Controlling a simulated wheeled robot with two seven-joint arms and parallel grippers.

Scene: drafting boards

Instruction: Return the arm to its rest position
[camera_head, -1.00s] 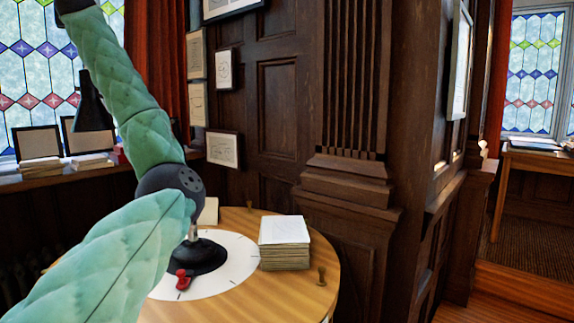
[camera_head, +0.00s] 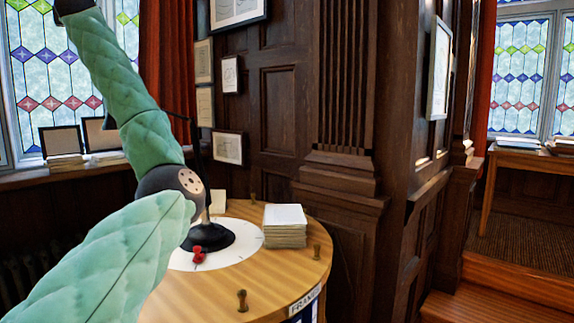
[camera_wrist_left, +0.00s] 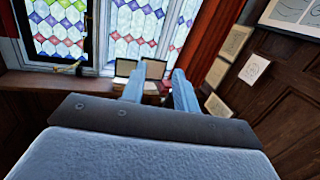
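My left arm (camera_head: 125,255), in a green quilted sleeve with a dark round joint, crosses the left of the head view. It bends at the joint and rises to the top left edge, where its gripper end is out of the picture. In the left wrist view my left gripper (camera_wrist_left: 157,88) has two pale blue fingers set apart, with nothing between them. It points toward the windowsill and stained-glass window, apart from both. My right arm and right gripper are in neither view.
A round wooden table (camera_head: 280,280) stands close by the arm. It carries a paper stack (camera_head: 285,228), a black lamp base (camera_head: 212,238), a red object (camera_head: 198,255) and small wooden pegs. A dark panelled pillar (camera_head: 345,150) stands behind. Wooden steps (camera_head: 500,290) lie at right.

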